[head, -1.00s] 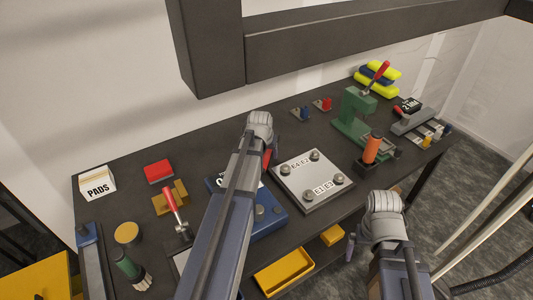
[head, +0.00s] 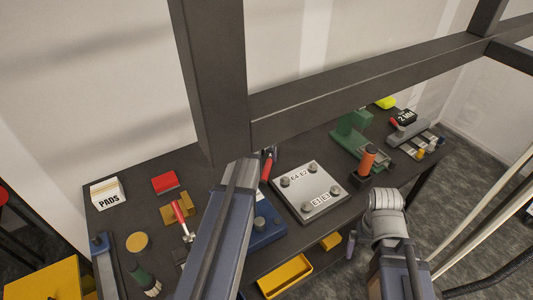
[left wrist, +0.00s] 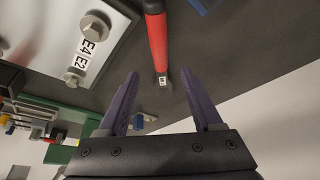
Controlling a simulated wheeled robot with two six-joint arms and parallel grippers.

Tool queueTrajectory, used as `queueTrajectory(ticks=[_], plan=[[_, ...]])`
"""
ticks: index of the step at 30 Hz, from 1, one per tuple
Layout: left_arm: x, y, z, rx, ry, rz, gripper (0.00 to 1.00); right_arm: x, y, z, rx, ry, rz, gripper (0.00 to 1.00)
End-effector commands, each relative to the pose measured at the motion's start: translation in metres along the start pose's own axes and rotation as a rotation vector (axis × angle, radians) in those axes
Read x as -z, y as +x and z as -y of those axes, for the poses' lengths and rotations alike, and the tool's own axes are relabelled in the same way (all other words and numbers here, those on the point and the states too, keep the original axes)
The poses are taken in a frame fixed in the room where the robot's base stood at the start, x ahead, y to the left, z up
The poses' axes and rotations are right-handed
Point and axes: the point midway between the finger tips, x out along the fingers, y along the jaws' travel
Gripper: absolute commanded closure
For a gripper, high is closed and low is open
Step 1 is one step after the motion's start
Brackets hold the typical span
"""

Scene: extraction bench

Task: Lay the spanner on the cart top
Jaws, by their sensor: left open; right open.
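A red-handled tool (left wrist: 157,45) with a dark collar and a small label at its end lies on the dark bench; I take it to be the spanner, but its head is out of view. Its red part also shows in the head view (head: 267,166), beside the grey plate. My left gripper (left wrist: 160,74) is open, its purple fingers on either side of the handle's labelled end; I cannot tell whether they touch it. My right gripper (head: 350,244) is open, low in front of the bench. A yellow top (head: 42,281), possibly the cart, shows at lower left.
The grey plate (head: 322,205) with bolts sits right of the tool, a blue block (head: 268,232) in front. A dark overhead frame (head: 350,78) crosses the view. A red-handled clamp (head: 181,215), pads box (head: 107,193) and green press (head: 350,139) crowd the bench.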

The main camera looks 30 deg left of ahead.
Motion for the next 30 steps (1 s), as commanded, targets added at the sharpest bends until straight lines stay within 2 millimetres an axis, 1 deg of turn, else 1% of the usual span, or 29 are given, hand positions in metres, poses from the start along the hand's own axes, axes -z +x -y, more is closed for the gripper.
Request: queueTrajectory(ticks=[1, 3, 6, 10, 17, 19, 20, 23, 24, 26, 27, 29, 30], plan=[[0.002, -0.017, 0.000, 0.000, 0.000, 0.000, 0.33, -0.001, -0.016, -0.002, 0.000, 0.002, 0.000, 0.00], [0.001, -0.027, 0.000, 0.000, 0.000, 0.000, 0.33, -0.002, -0.025, -0.002, 0.001, 0.004, 0.000, 0.00], [0.001, -0.036, 0.000, 0.000, 0.000, 0.000, 0.33, -0.002, -0.033, -0.003, 0.001, 0.007, 0.000, 0.00], [0.000, -0.040, 0.000, 0.000, 0.000, 0.000, 0.33, -0.002, -0.037, -0.003, 0.002, 0.008, 0.000, 0.00], [0.000, -0.039, 0.000, 0.000, 0.000, 0.000, 0.33, -0.002, -0.035, -0.003, 0.002, 0.009, 0.000, 0.00], [-0.003, -0.039, -0.006, -0.003, 0.009, 0.006, 0.33, -0.002, -0.035, -0.003, 0.002, 0.008, 0.000, 0.00], [-0.006, -0.040, -0.012, -0.007, 0.019, 0.013, 0.33, -0.002, -0.035, -0.003, 0.002, 0.008, 0.000, 0.00], [-0.026, -0.044, -0.050, -0.024, 0.082, 0.058, 0.33, -0.002, -0.035, -0.003, 0.002, 0.008, 0.000, 0.00], [-0.038, -0.048, -0.071, -0.031, 0.119, 0.085, 0.33, -0.002, -0.035, -0.003, 0.002, 0.008, 0.000, 0.00], [-0.062, -0.054, -0.105, -0.042, 0.183, 0.132, 0.33, -0.002, -0.035, -0.003, 0.002, 0.008, 0.000, 0.00], [-0.079, -0.059, -0.126, -0.047, 0.228, 0.165, 0.33, -0.002, -0.035, -0.003, 0.002, 0.008, 0.000, 0.00], [-0.105, -0.068, -0.154, -0.049, 0.296, 0.213, 0.33, -0.002, -0.035, -0.003, 0.002, 0.008, 0.000, 0.00], [-0.122, -0.074, -0.170, -0.049, 0.338, 0.243, 0.33, -0.002, -0.035, -0.003, 0.002, 0.008, 0.000, 0.00]])
